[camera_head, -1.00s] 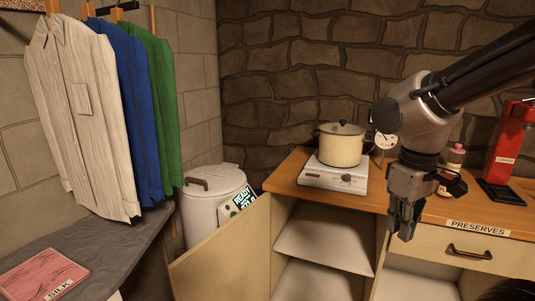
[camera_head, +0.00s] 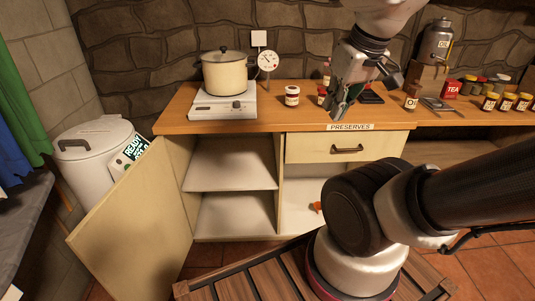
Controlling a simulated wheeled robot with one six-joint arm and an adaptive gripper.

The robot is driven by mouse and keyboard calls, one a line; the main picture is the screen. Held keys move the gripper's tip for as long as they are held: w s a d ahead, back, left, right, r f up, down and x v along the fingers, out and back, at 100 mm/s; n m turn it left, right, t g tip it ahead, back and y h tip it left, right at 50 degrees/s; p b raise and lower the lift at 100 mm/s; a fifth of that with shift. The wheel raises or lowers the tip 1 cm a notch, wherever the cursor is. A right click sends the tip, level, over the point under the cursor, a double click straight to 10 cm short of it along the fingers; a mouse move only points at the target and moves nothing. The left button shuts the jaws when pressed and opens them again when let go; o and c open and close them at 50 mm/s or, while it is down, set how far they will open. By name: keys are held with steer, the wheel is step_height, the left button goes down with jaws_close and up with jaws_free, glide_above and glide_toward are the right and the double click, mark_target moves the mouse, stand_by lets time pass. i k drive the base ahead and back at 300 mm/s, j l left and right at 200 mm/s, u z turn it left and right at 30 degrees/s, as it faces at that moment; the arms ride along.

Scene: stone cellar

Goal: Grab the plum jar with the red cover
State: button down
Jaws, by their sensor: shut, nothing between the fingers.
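A jar with a red lid and pale label (camera_head: 292,97) stands on the wooden counter, right of the hotplate. A second red-lidded jar (camera_head: 321,95) stands beside it, partly hidden by my gripper. The labels are too small to read, so I cannot tell which jar is plum. My gripper (camera_head: 337,112) is shut and empty, pointing down in front of the counter's back part, just right of these jars. It appears above the PRESERVES drawer; its exact height over the counter is unclear.
A cream pot (camera_head: 225,75) sits on a white hotplate (camera_head: 222,105) beside a dial (camera_head: 268,61). An open cupboard door (camera_head: 135,225) juts out left.

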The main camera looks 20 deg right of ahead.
mark_target(322, 93)
steer(key=z, duration=0.95)
steer(key=i+l, duration=0.1)
steer(key=i, duration=0.25)
steer(key=i+l+u, duration=0.15)
steer(key=i, duration=0.25)
steer(key=i+l, duration=0.15)
steer(key=i, duration=0.2)
